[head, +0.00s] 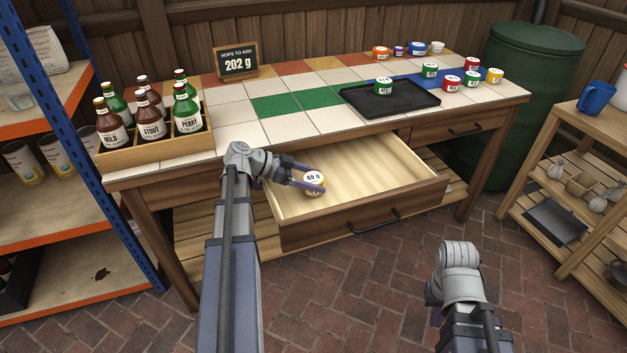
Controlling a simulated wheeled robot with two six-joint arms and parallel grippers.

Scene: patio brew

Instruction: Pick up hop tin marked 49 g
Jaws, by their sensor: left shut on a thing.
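A small hop tin (315,178) with a white lid label and a yellowish side is at the open drawer (385,170), over its left part. Its label ends in "g"; the number is too small to read surely. My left gripper (311,182) reaches in from the left and is shut on this tin, its fingers at the tin's sides. I cannot tell whether the tin still touches the drawer floor. My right gripper (433,305) is low at the right, in front of the bench and over the brick floor; its fingers are mostly hidden behind its own wrist.
A black tray (410,101) on the tiled bench holds a green tin (383,86). Several coloured tins stand at the back and right. A sign (237,65) reads 202 g. A bottle crate (150,148) stands at the left. The rest of the drawer is empty.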

